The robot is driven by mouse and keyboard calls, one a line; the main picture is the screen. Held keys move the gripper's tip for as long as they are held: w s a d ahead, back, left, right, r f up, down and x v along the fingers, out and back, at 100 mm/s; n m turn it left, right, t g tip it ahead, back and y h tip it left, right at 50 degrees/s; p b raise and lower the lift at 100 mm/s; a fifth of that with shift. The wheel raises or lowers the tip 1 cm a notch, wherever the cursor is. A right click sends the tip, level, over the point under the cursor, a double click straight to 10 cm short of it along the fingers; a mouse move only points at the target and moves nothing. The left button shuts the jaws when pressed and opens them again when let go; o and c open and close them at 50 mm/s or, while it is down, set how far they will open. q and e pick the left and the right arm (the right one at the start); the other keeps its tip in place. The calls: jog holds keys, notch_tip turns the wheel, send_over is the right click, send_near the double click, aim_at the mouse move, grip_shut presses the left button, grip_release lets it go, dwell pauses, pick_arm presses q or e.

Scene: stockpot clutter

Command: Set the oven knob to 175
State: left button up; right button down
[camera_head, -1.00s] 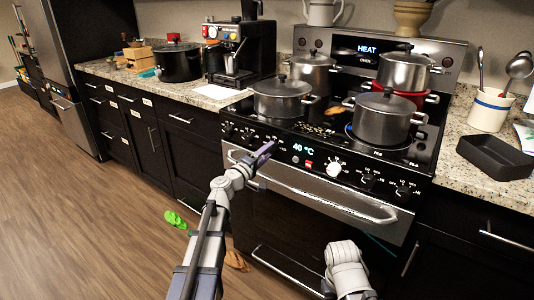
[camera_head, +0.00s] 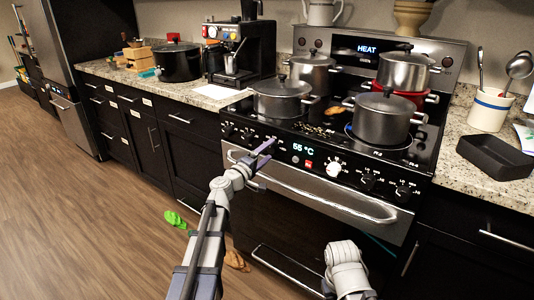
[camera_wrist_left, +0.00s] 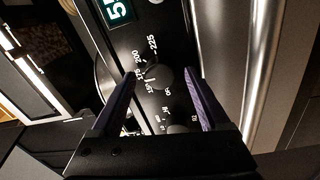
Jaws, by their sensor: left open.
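The oven's control panel carries a lit display (camera_head: 303,148) that reads 55 °C; part of it also shows in the left wrist view (camera_wrist_left: 117,11). In the left wrist view a dark dial, the oven knob (camera_wrist_left: 160,77), has printed numbers around it, including 200 and 225. My left gripper (camera_head: 267,148) is open at the panel, left of the display. In the wrist view its two purple fingers (camera_wrist_left: 160,85) lie on either side of the dial; I cannot tell whether they touch it. In the head view the gripper hides this dial. My right gripper is out of view.
A white knob (camera_head: 334,168) and several black knobs line the panel. The oven handle (camera_head: 330,193) runs just below it. Pots, including a front right one (camera_head: 381,119), stand on the stove. A black tray (camera_head: 496,157) lies on the right counter. The floor is mostly clear.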

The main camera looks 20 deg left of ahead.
pick_arm(q)
jog(key=v, duration=0.7)
jog(key=shift+s, duration=0.3)
jog(key=shift+a, duration=0.1)
jog(key=s+d+f+m+g+h, duration=0.1)
jog(key=s+d+f+m+g, duration=0.35)
jog(key=d+f, duration=0.25)
jog(key=s+d+f+m+g+h, duration=0.1)
jog(key=s+d+f+m+g, duration=0.35)
jog(key=d+f, duration=0.2)
jog(key=s+a+f+m+g+y, duration=0.35)
jog(key=s+f+g+y, duration=0.55)
jog(key=s, duration=0.4)
jog(key=s+d+m, duration=0.3)
jog(key=s+d, duration=0.3)
jog(key=d, duration=0.3)
notch_tip(320, 180, up, 27)
jog(key=p, duration=2.7)
jog(key=shift+d+y, duration=0.3)
jog(key=shift+d, duration=0.05)
